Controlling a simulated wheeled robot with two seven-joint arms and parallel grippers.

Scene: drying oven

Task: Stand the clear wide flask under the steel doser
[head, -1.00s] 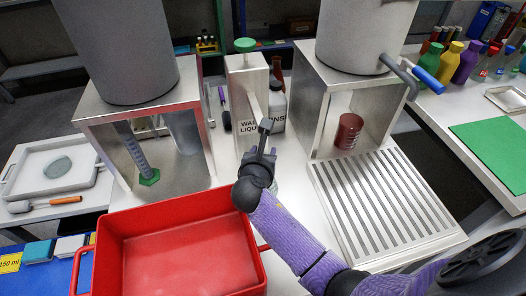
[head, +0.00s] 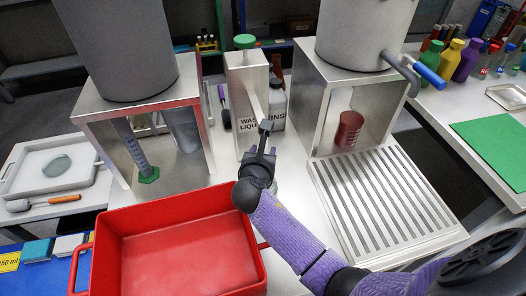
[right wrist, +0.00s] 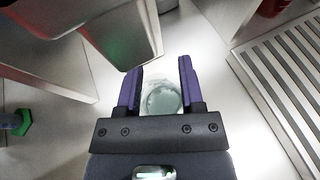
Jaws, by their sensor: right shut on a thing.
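The clear wide flask (right wrist: 162,98) is between the purple fingers of my right gripper (right wrist: 160,72) in the right wrist view. The gripper is shut on it. In the head view my right gripper (head: 260,158) is just in front of the narrow steel doser (head: 247,95) with a green knob on top. The gripper and arm hide nearly all of the flask there. I cannot tell whether its base touches the table or whether it is under the doser's outlet. My left gripper is not in view.
A red tray (head: 180,255) stands front left. A steel stand on the left holds a grey tank (head: 120,50); a graduated cylinder (head: 135,150) stands in it. A second steel stand (head: 312,110) and a slotted drain plate (head: 385,205) are on the right. A red beaker (head: 348,130) stands inside that stand.

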